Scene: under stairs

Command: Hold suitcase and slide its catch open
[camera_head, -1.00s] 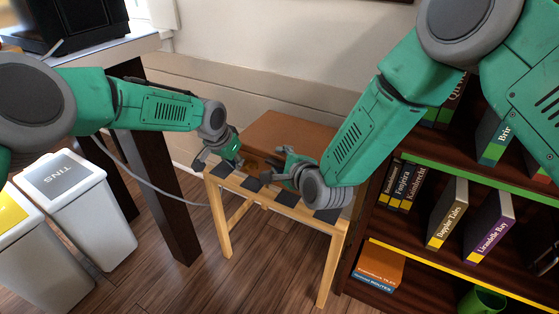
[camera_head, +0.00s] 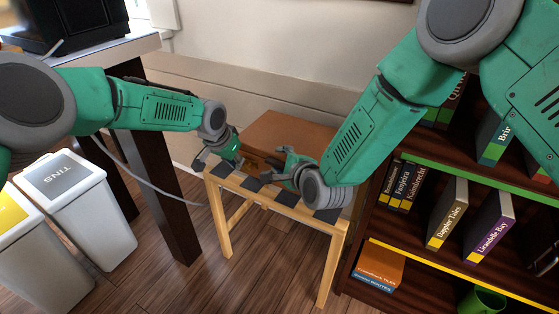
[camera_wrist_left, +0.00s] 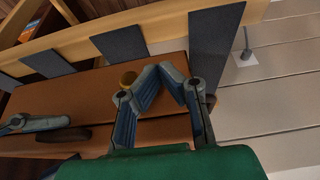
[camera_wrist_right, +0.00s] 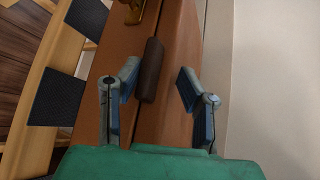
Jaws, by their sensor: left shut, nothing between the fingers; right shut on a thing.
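The brown suitcase (camera_head: 290,132) lies on a small wooden stand, partly hidden by my grippers. My left gripper (camera_head: 238,163) is at its front left; in the left wrist view its fingers (camera_wrist_left: 160,70) are shut and empty, one beside a round brass catch (camera_wrist_left: 128,78). I cannot tell whether they touch. Another brass fitting (camera_wrist_right: 145,10) shows beyond the handle.
The wooden stand (camera_head: 225,230) has dark pads along its top. A bookcase (camera_head: 420,225) is close on the right, a dark-legged table (camera_head: 160,190) on the left. Bins (camera_head: 85,215) stand at far left. A wall (camera_head: 260,60) is behind the suitcase.

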